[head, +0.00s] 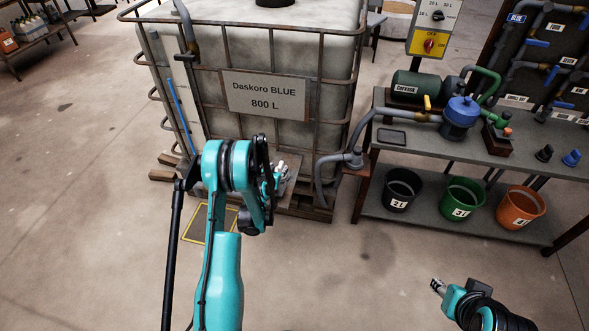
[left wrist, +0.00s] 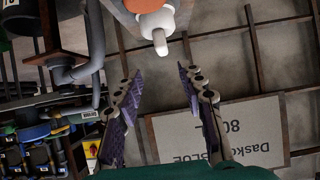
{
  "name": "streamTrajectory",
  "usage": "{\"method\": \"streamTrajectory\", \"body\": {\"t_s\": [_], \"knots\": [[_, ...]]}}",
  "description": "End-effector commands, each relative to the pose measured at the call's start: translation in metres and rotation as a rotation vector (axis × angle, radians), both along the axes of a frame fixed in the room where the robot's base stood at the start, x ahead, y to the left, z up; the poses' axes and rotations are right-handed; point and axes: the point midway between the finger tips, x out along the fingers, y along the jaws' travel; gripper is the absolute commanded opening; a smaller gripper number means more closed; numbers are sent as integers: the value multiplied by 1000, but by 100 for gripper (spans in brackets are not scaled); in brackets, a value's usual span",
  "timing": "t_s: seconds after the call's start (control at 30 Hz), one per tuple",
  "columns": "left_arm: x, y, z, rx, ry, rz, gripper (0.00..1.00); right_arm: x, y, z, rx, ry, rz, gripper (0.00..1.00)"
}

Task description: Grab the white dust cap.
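A white dust cap (left wrist: 157,22) with a short rounded stub shows at the top of the left wrist view, next to an orange part (left wrist: 135,5). My left gripper (left wrist: 159,75) is open, its two purple-padded fingers spread and nothing between them. The cap is beyond the fingertips and apart from them. In the head view my left arm reaches to the lower front of the tank, and its wrist hides most of the cap's surroundings. My right gripper (head: 437,287) is at the lower right over the floor; its finger spacing is too small to tell.
The caged tank (head: 200,75) bears a "Daskoro BLUE 800 L" sign (head: 265,97). A grey hose and pipe (head: 325,165) stand right of my left gripper. A bench (head: 400,148) holds a pump (head: 461,113), with several buckets below.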

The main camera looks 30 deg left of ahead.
Motion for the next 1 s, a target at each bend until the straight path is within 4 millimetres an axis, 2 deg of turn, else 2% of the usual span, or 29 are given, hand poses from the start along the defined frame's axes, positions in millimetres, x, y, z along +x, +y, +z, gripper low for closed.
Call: {"method": "streamTrajectory", "body": {"t_s": [0.13, 0.33, 0.53, 0.7, 0.93, 0.97, 1.0], "knots": [[3, 6, -12, 3, -7, 7, 40, 0, 0, -1, 0, 0, 0, 40], [22, 11, -25, 4, -7, 6, 40, 0, 0, -8, 0, 0, 0, 40], [45, 22, -45, 3, -7, 6, 40, 0, 0, -27, 0, 0, 0, 40], [61, 25, -50, 3, -7, 6, 40, 0, 0, -32, 0, 0, 0, 40], [62, 25, -50, 3, -7, 6, 40, 0, 0, -31, 0, 0, 0, 40], [62, 25, -50, 3, -7, 6, 37, 0, 0, -31, 0, 0, 0, 40], [62, 25, -49, 3, -7, 6, 26, 0, 0, -31, 0, 0, 0, 40]]}}
